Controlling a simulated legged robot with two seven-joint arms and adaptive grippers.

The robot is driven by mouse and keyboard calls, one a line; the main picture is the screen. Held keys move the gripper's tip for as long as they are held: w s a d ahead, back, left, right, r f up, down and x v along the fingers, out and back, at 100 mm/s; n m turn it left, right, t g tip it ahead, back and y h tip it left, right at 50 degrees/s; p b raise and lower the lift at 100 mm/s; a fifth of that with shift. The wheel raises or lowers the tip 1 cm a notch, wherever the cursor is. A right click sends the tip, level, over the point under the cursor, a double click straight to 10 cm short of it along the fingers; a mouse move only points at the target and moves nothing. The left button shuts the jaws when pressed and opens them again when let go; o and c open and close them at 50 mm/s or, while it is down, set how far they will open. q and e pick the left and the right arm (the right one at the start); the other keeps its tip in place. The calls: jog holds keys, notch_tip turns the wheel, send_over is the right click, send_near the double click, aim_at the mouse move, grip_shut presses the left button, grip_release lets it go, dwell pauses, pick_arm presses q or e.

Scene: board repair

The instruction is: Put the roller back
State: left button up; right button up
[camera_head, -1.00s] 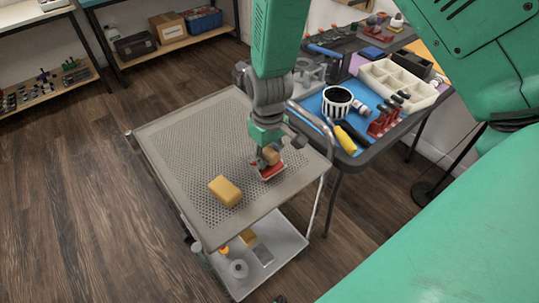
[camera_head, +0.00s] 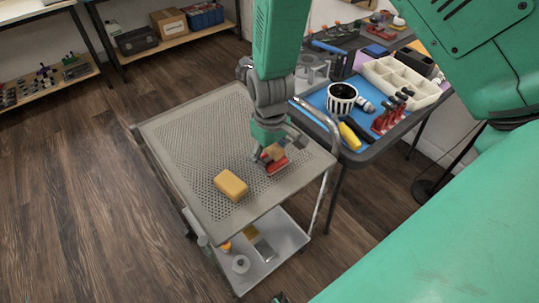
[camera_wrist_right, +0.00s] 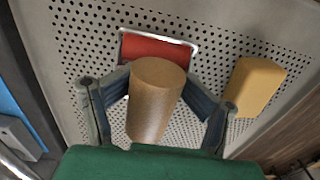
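The roller (camera_head: 276,166) has a red roll in a light metal frame and a brown cylindrical handle. It is over the perforated top of the grey cart (camera_head: 180,133); I cannot tell whether it touches the surface. My right gripper (camera_head: 269,153) points down at it. In the right wrist view the roller's handle (camera_wrist_right: 156,100) stands between my two fingers, which close in on it from both sides. The red roll (camera_wrist_right: 155,48) shows beyond the handle. Part of the handle hides the fingertip contact. My left gripper is not in view.
A yellow block (camera_head: 231,185) lies beside the roller on the cart top. A table with a blue mat (camera_head: 318,100) stands right of the cart, holding a striped cup (camera_head: 341,101), a red rack (camera_head: 386,122) and a divided white tray (camera_head: 402,80). The cart's left half is clear.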

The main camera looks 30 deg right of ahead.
jog(key=shift+d+r, duration=0.1)
jog(key=shift+r, duration=0.2)
notch_tip(320, 180, up, 13)
jog(key=shift+f+p, duration=0.15)
jog(key=shift+p, duration=1.05)
